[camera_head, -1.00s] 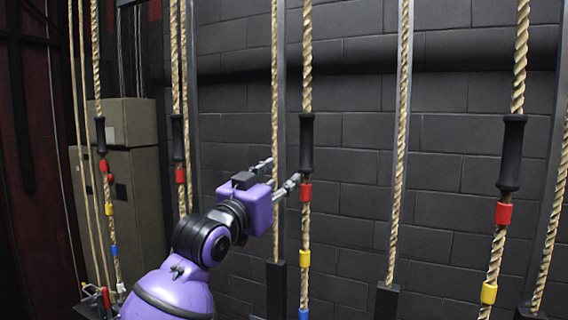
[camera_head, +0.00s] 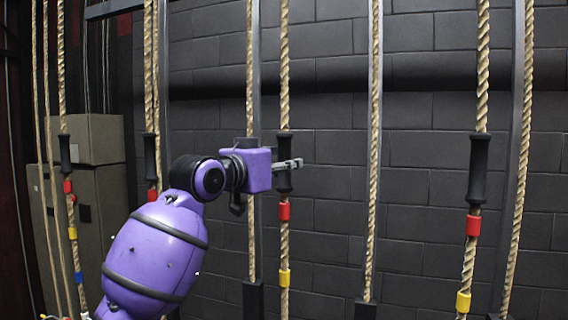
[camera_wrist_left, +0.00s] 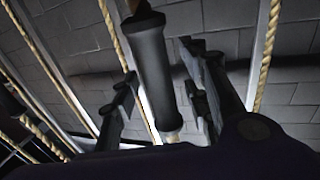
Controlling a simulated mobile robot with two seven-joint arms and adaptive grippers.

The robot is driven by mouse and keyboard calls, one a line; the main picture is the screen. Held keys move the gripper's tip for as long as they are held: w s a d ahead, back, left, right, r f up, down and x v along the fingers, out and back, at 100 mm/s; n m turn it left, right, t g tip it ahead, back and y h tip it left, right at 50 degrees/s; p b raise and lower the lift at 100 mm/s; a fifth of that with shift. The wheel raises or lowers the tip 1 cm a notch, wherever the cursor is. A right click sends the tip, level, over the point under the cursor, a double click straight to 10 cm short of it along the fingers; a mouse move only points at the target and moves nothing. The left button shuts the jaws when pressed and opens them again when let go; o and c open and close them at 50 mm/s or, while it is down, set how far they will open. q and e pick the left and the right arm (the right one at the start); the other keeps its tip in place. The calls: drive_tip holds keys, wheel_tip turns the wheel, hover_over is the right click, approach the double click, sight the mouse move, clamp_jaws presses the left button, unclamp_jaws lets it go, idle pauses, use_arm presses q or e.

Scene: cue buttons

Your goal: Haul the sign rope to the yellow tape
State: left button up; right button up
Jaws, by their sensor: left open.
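Several ropes hang down, some with a black handle and red and yellow tape below it. I cannot tell which is the sign rope. My left gripper (camera_head: 290,164) is at the black handle (camera_head: 284,146) of the middle rope (camera_head: 284,70). In the left wrist view, the black handle (camera_wrist_left: 152,65) stands between the open left gripper's (camera_wrist_left: 160,95) two fingers, and no firm grip shows. Below that handle are red tape (camera_head: 284,211) and yellow tape (camera_head: 285,278). My right gripper is not in view.
Another handled rope (camera_head: 477,168) hangs at the right, and two more at the left (camera_head: 150,157) (camera_head: 65,152). Plain ropes and grey metal posts stand between them. A dark block wall is behind, and grey boxes (camera_head: 100,140) stand at the left.

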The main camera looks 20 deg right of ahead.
use_arm(q)
drive_tip(key=shift+w+d+r, duration=0.15)
drive_tip(key=shift+d, duration=0.3)
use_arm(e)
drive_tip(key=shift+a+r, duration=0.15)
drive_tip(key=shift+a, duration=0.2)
use_arm(q)
drive_tip(key=shift+c, duration=0.5)
clamp_jaws()
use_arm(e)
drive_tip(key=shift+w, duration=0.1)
use_arm(q)
drive_tip(key=shift+w, duration=0.1)
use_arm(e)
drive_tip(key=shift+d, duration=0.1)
